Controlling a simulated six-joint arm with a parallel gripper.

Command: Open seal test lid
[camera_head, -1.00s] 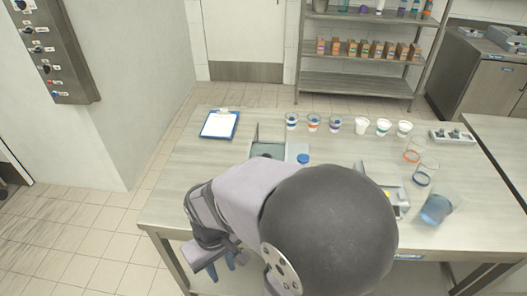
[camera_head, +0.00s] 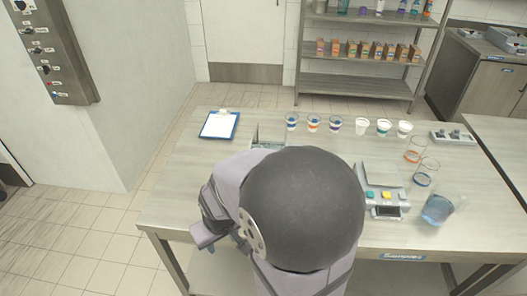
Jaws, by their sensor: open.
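A small box-like station (camera_head: 266,147) stands near the back middle of the table, with a thin pale panel upright along its rear left. I take it to be the seal tester, but my arm hides most of it, and I cannot tell whether that panel is its lid. My arm, with its large dark round joint, covers the front middle of the table. The fingers of my gripper are hidden behind my arm.
The table's left part is clear.

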